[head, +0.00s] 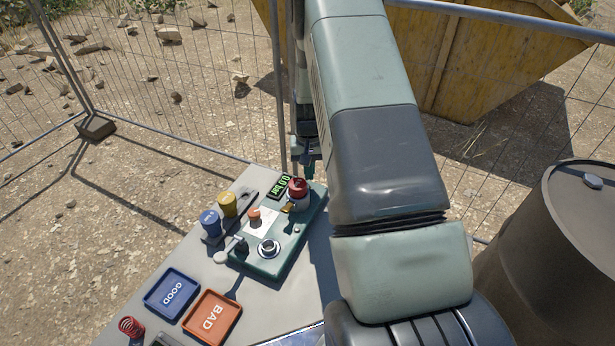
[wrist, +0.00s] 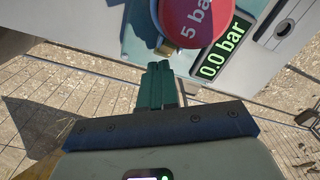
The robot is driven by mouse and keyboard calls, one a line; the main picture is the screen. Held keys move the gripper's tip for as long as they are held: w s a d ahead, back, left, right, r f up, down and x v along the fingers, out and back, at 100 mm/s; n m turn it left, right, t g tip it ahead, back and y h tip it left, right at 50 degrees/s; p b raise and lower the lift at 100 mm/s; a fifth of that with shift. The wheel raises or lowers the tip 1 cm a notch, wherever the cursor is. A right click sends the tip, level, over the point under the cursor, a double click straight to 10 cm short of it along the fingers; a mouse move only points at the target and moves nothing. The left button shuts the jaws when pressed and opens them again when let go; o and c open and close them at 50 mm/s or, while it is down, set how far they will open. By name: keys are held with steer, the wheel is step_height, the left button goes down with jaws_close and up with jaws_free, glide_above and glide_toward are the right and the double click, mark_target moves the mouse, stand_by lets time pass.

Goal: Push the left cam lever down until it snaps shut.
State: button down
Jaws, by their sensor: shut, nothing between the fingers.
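My gripper (head: 305,172) is at the far end of the green test station (head: 285,262), close behind a red cap (head: 298,186); the arm partly hides that side. In the wrist view the green fingers (wrist: 158,82) are together and empty, just short of the red cap marked "5 bar" (wrist: 195,20). A small metal pin (wrist: 165,48) shows between the fingertips and the cap. I cannot tell whether they touch it. A dark, lever-like part (head: 241,245) stands at the station's near left. A small yellowish part (head: 288,208) is below the cap. I cannot make out clearly which part is the left cam lever.
The display (head: 281,186) reads 0.0 bar. Blue (head: 210,223) and yellow (head: 228,205) cups stand left of the station. The blue GOOD tray (head: 171,294), orange BAD tray (head: 212,317) and red spring (head: 131,326) are nearer. A dark barrel (head: 560,250) stands right; mesh fencing runs behind.

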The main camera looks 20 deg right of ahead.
step_height(320, 180, up, 8)
steer(key=shift+f, duration=0.25)
stand_by(0.6)
stand_by(0.4)
steer(key=s+a+r+n+t, duration=0.1)
steer(key=s+a+r, duration=0.15)
steer(key=r, duration=0.55)
steer(key=s+a+r+t, duration=0.1)
steer(key=s+a+r, duration=0.1)
steer(key=s+r, duration=0.35)
steer(key=s+a+r+n+t, duration=0.1)
steer(key=s+a+r, duration=0.1)
steer(key=r, duration=0.7)
steer(key=s+a+r+t, duration=0.1)
steer(key=s+a+r, duration=0.1)
steer(key=s, duration=0.8)
steer(key=s+a+r+n+t, duration=0.1)
steer(key=s+r, duration=0.4)
steer(key=s, duration=0.5)
steer(key=shift+s+a+r+t, duration=0.2)
steer(key=shift+s+a+t, duration=0.15)
steer(key=shift+a, duration=0.3)
